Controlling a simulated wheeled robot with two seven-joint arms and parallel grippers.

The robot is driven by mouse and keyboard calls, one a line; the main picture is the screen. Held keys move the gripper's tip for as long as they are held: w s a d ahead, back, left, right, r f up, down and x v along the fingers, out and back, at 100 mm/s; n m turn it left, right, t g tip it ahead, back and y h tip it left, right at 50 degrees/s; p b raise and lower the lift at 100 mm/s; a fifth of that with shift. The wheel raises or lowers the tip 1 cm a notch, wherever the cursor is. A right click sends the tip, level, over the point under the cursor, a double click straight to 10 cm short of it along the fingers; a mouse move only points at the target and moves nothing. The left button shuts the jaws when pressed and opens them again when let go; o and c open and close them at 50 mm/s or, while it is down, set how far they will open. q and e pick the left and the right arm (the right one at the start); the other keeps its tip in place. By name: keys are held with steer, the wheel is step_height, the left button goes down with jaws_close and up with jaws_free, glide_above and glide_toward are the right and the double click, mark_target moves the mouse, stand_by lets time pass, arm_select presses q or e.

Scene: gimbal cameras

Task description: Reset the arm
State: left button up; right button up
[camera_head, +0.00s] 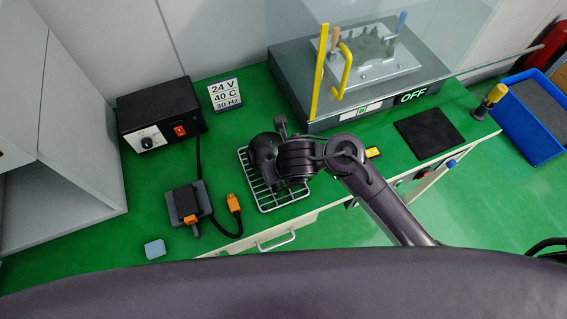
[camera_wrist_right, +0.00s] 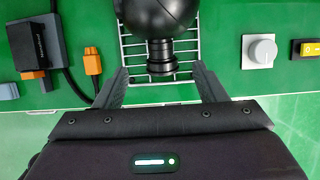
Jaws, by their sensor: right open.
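My right arm (camera_head: 375,195) comes in from the lower right of the head view and bends over the wire rack (camera_head: 283,200). Its dark links hide part of the rack and the bench behind. My left gripper is not in view.
A black control box (camera_head: 160,115), a dark block in a grey holder (camera_head: 187,202), an orange connector (camera_head: 234,203) and a small blue block (camera_head: 154,249) lie left. A machine with a clear cover (camera_head: 340,85), a black pad (camera_head: 428,133) and a blue bin (camera_head: 535,115) stand right.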

steer(key=shift+s+d+r, duration=0.1)
steer(key=shift+s+r, duration=0.1)
steer(key=shift+r, duration=0.3)
